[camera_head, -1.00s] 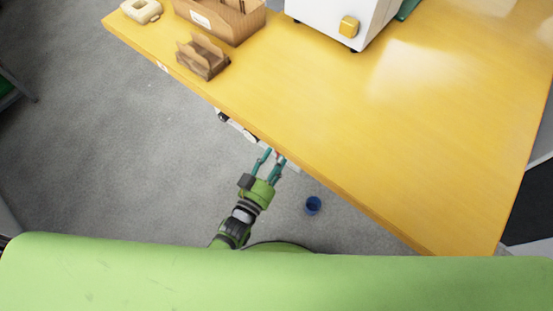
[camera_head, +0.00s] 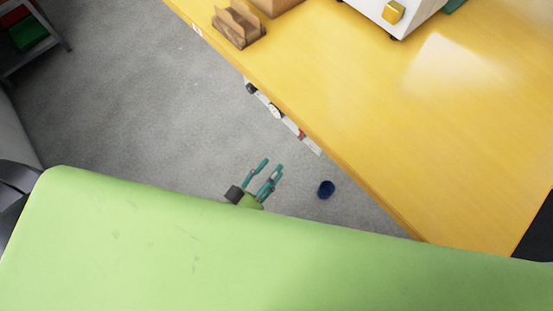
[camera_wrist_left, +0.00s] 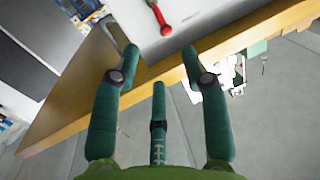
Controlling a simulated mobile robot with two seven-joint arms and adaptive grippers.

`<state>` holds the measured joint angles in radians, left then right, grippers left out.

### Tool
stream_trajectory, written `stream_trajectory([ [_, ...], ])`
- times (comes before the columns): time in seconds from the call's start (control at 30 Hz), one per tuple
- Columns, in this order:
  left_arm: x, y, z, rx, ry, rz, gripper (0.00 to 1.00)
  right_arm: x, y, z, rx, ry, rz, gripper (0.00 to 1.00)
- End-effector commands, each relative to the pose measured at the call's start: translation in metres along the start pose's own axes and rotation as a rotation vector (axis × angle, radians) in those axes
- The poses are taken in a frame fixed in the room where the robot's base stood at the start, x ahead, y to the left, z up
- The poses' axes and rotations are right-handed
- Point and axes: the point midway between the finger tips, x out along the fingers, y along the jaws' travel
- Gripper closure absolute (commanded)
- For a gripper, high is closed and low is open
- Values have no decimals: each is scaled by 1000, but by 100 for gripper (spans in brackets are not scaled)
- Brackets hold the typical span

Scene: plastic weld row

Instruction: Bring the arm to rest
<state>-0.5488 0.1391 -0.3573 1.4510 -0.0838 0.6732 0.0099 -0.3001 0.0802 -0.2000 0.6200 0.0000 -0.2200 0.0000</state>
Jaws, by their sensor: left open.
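My left gripper (camera_head: 268,171) shows in the head view with its teal fingers apart and nothing between them. It is over the grey floor, in front of the yellow table's near edge, and clear of the table. Most of its arm is hidden behind my green body. In the left wrist view, the gripper (camera_wrist_left: 160,72) has its fingers spread and empty. The table edge and a white panel with a red-handled part (camera_wrist_left: 160,18) lie beyond the fingertips. My right gripper is not in view.
The yellow table (camera_head: 340,120) fills the right side. A wooden holder (camera_head: 238,27) and a white machine with a yellow knob (camera_head: 393,12) stand on it. A blue cup-like bin (camera_head: 326,189) is on the floor right of the gripper. A shelf (camera_head: 38,45) stands far left.

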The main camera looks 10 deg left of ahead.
Motion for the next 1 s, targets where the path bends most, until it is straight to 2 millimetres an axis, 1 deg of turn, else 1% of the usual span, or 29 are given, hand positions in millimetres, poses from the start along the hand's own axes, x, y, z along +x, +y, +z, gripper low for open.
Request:
stream_trajectory([
  [0.53,0,0,0,1,-2,0,55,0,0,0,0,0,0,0],
  [0.57,0,-1,2,1,-9,-1,55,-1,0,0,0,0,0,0],
  [0.63,-2,-4,13,2,-52,-7,55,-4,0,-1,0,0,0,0],
  [0.67,-4,-6,21,3,-85,-11,55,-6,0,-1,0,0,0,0],
  [0.73,-11,-14,49,4,-197,-25,55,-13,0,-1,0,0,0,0],
  [0.77,-17,-18,65,4,-262,-34,55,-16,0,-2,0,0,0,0],
  [0.8,-27,-24,88,3,-357,-47,55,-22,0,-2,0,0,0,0],
  [0.83,-38,-29,107,1,-438,-58,55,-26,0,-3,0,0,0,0],
  [0.87,-49,-34,125,-3,-520,-70,55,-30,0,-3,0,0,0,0],
  [0.9,-68,-39,148,-10,-631,-87,55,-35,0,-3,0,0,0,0],
  [0.97,-99,-47,179,-24,-796,-111,55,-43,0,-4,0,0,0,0],
  [1.0,-122,-50,196,-35,-902,-126,55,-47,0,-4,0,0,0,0],
])
